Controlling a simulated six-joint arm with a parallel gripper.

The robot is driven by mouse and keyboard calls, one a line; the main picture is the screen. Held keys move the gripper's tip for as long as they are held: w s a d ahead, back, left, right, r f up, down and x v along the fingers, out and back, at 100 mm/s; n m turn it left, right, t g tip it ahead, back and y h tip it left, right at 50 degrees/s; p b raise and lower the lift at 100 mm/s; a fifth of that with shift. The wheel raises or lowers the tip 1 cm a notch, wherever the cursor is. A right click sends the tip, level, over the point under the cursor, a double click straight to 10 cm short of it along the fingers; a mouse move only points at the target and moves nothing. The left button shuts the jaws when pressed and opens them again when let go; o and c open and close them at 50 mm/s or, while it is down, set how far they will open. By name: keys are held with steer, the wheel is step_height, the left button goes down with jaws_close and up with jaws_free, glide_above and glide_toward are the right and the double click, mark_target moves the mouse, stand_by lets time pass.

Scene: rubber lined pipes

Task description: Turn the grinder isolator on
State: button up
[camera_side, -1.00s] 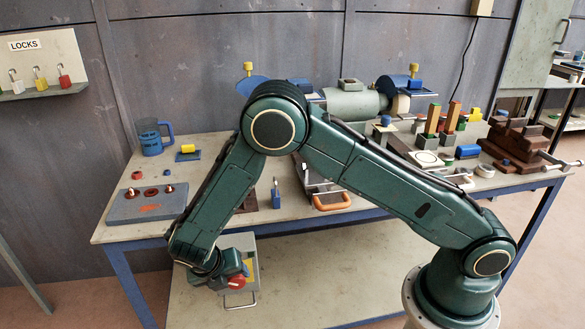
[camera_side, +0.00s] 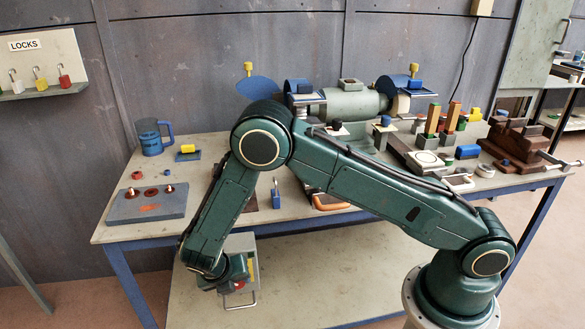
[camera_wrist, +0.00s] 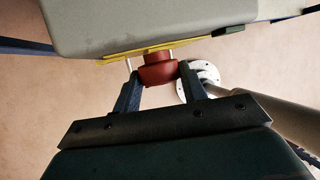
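The grinder isolator is a grey box (camera_side: 240,244) below the table's front edge, with a red knob (camera_wrist: 159,70) on a yellow plate (camera_wrist: 150,49). My gripper (camera_wrist: 160,78) is at the knob, with its two blue-grey fingers apart, one on each side of it. Whether the fingers touch the knob is not clear. In the side view my wrist hides much of the box's front, and only a bit of red (camera_side: 240,285) shows below it. The knob's on or off position cannot be read.
A blue padlock (camera_side: 276,194) stands near the table's front edge, right of my forearm. A grey board (camera_side: 145,204) with reddish parts lies at the left. The grinder (camera_side: 352,104) stands at the back.

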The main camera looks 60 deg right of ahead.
steer(key=shift+y, duration=0.3)
steer(key=shift+c, duration=0.2)
steer(key=shift+s+d+t+y, duration=0.15)
steer(key=shift+t+y, duration=0.35)
steer(key=shift+t, duration=0.2)
steer(key=shift+s+d+m+t+y, duration=0.1)
steer(key=shift+m+t+y, duration=0.25)
steer(key=shift+t+y, duration=0.35)
steer(key=shift+s+d+m+t+y, duration=0.1)
steer(key=shift+m+t+y, duration=0.25)
steer(key=shift+t+y, duration=0.3)
steer(key=shift+s+d+f+m+t+y, duration=0.1)
steer(key=shift+m+t+y, duration=0.1)
steer(key=shift+t+y, duration=0.55)
steer(key=shift+s+d+f+m+t+y, duration=0.1)
steer(key=shift+m+t+y, duration=0.1)
steer(key=shift+t+y, duration=0.8)
steer(key=shift+t, duration=0.3)
steer(key=o, duration=1)
steer(key=shift+s, duration=0.1)
steer(key=shift+v, duration=3.7)
